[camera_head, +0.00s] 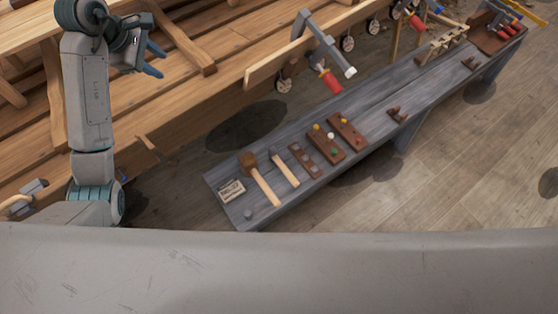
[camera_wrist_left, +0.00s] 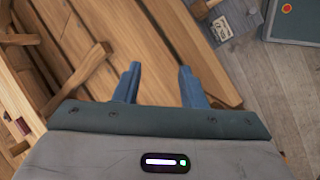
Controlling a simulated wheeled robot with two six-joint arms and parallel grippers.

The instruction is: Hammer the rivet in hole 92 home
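My left gripper (camera_head: 152,60) is raised over the wooden hull planks (camera_head: 180,103) at the upper left. Its blue fingers are apart with nothing between them, and the wrist view shows the same gap (camera_wrist_left: 159,85) above the planks. A hammer (camera_head: 285,168) with a pale handle lies on the grey bench (camera_head: 376,124). A mallet (camera_head: 262,180) with a brown head lies to its left. Both are well apart from my gripper. I cannot make out the rivet or hole 92 in either view. My right gripper is not in view.
A labelled box (camera_head: 231,190) sits at the bench's near end. Brown racks (camera_head: 325,145) with coloured pieces stand right of the hammer. Wooden floor is open at the right.

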